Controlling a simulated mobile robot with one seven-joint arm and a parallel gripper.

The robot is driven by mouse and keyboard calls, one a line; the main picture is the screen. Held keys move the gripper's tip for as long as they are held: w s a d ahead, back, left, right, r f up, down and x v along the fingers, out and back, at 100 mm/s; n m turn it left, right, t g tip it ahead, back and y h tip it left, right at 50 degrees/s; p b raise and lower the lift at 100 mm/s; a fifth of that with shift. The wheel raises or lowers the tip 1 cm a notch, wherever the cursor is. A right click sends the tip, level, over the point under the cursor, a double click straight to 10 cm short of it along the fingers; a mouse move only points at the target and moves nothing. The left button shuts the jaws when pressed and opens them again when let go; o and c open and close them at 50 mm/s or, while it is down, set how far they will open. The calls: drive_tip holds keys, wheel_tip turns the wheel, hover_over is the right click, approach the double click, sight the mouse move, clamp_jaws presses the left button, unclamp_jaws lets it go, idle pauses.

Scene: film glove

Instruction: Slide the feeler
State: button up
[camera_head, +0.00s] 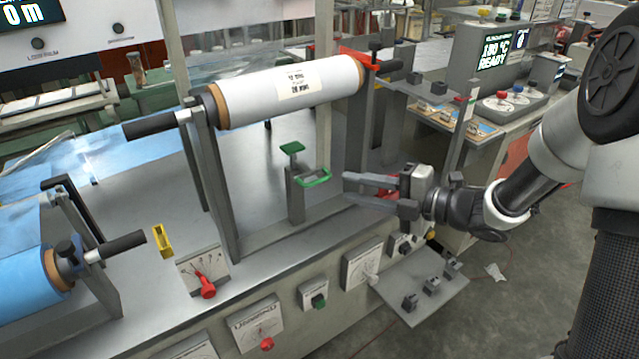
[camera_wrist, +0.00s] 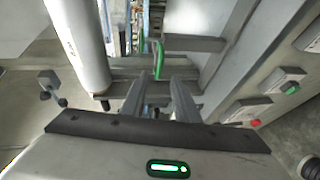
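A green loop handle (camera_head: 314,178) sticks out to the right from a short grey post (camera_head: 296,200) on the machine bed. A flat green tab (camera_head: 292,148) tops the same post. No label shows which part is the feeler. My gripper (camera_head: 347,184) is open and empty, just right of the green loop, its two fingers pointing left toward it. In the wrist view my gripper (camera_wrist: 159,82) has its fingers apart, with the green loop (camera_wrist: 160,60) beyond the tips, roughly between them. I see no contact.
A white film roll (camera_head: 285,92) spans above the post on a grey frame (camera_head: 212,180). A blue roll (camera_head: 25,270), a yellow bracket (camera_head: 163,242) and a red-handled lever (camera_head: 207,288) lie left. A grey shelf with dark blocks (camera_head: 425,290) juts out below my gripper.

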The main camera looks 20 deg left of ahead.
sight(321, 182)
drive_tip(key=b+x, duration=0.1)
drive_tip(key=x, duration=0.8)
drive_tip(key=shift+w+a, duration=0.1)
drive_tip(key=shift+a, duration=0.2)
drive_tip(key=shift+c, duration=0.4)
drive_tip(key=shift+f, duration=0.1)
clamp_jaws()
